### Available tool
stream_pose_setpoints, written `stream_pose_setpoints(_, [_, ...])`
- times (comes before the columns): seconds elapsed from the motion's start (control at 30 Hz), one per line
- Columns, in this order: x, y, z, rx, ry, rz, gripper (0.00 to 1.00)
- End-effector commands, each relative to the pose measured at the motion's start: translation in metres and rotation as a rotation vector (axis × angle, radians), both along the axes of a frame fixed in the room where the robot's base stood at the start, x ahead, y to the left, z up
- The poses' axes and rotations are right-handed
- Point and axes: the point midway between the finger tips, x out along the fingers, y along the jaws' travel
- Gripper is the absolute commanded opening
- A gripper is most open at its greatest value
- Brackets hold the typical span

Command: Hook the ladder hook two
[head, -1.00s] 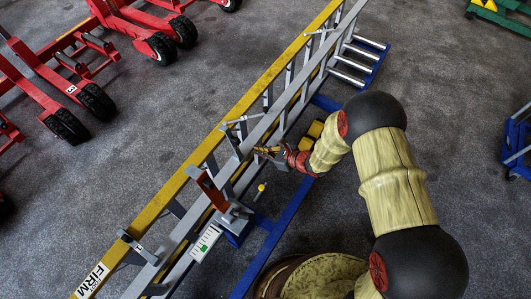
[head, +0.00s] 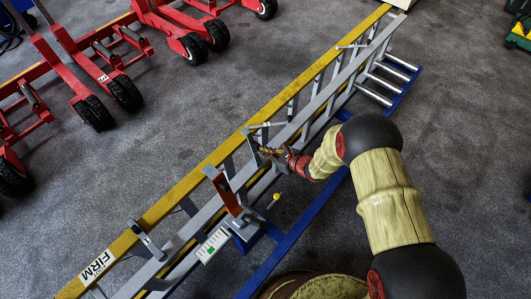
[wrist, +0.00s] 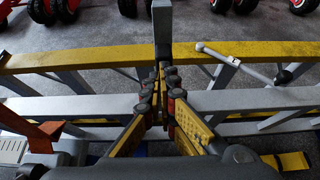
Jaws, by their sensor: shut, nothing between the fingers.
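The ladder (head: 320,105) has a yellow rail and grey rails and lies on a blue trolley frame (head: 290,238). A grey hook lever (head: 144,240) sits across it near the FIRM label. Another lever (head: 350,46) is farther up; a rod-like lever with a small label also shows right of centre in the wrist view (wrist: 232,60). I cannot tell for sure which is hook two. My gripper (head: 264,152) is shut and empty, at the near grey rail about midway along the ladder. In the wrist view its fingers (wrist: 163,75) meet before an upright grey bar (wrist: 162,25), partly hiding it.
An orange bracket (head: 225,192) stands up from the ladder left of my gripper, beside a white labelled plate (head: 213,244). A yellow knob (head: 276,197) rises close by. Red wheeled jacks (head: 110,75) stand at the upper left. The floor between them and the ladder is clear.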

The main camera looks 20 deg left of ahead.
Motion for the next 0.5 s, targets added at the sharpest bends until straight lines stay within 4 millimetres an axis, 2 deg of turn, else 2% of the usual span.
stream_pose_setpoints(0.5, [0.003,0.014,0.006,-0.085,0.024,0.003,0.00])
